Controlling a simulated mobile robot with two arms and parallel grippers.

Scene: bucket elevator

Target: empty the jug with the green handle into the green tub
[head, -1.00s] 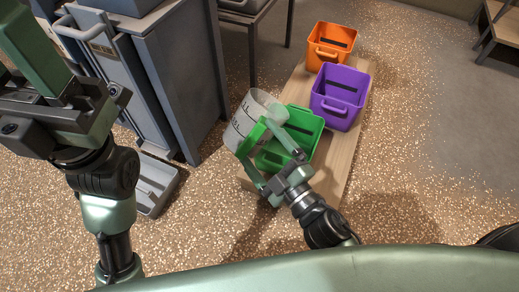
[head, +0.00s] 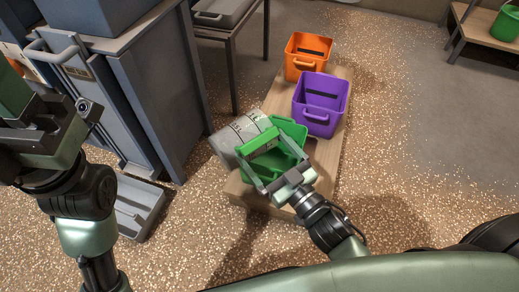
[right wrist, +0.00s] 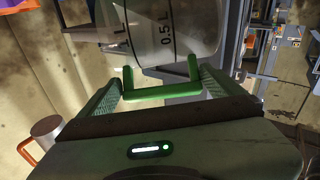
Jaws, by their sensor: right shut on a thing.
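The clear jug (head: 234,138) with the green handle (head: 258,142) is held tilted over the left part of the green tub (head: 291,131). My right gripper (head: 262,156) is shut on the green handle. In the right wrist view the handle (right wrist: 162,92) lies between the fingers, and the jug's wall (right wrist: 185,35) shows a 0.5 L mark. I cannot see what is in the jug or any stream from it. The jug and gripper hide part of the tub. My left gripper (head: 70,125) is at the left edge, away from the tubs; its jaws are unclear.
A purple tub (head: 321,104) and an orange tub (head: 308,58) stand behind the green one on a wooden board (head: 325,155). A grey cabinet (head: 160,90) stands to the left, with a grey tray (head: 140,207) on the floor beside it. The floor to the right is clear.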

